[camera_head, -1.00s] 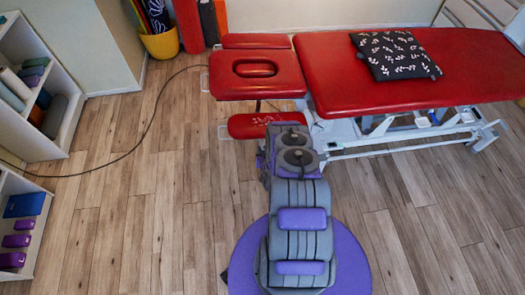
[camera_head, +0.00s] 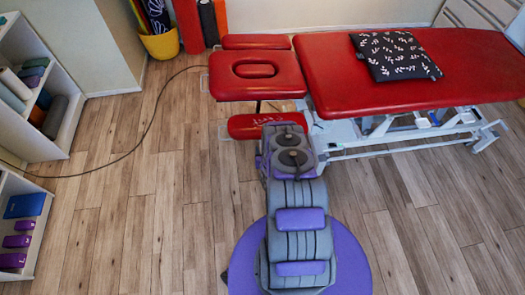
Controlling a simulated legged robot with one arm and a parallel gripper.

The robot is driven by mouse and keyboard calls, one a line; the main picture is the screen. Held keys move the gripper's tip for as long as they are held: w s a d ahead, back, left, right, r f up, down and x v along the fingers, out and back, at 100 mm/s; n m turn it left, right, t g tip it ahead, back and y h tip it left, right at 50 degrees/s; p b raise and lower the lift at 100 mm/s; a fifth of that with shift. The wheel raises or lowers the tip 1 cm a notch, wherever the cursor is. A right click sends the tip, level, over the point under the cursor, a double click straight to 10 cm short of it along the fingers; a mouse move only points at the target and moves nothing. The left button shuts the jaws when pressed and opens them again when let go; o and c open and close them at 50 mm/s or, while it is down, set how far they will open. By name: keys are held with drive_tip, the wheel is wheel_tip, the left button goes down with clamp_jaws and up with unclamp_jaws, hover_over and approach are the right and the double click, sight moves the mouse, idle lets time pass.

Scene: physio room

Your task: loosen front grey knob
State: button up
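A red treatment table (camera_head: 440,75) stands across the back, with a headrest section (camera_head: 256,84) that has an oval face hole. A red padded armrest (camera_head: 252,123) hangs at its front left. My grey and purple arm reaches from the bottom of the picture up to this armrest and the table's front edge. My gripper is not visible; the arm hides whatever lies beyond its far end. I cannot make out the front grey knob.
A patterned dark cushion (camera_head: 395,55) lies on the table. The table's pale metal frame (camera_head: 400,138) is right of my arm. A black cable (camera_head: 147,130) crosses the floor at left. Shelves (camera_head: 25,215) line the left edge.

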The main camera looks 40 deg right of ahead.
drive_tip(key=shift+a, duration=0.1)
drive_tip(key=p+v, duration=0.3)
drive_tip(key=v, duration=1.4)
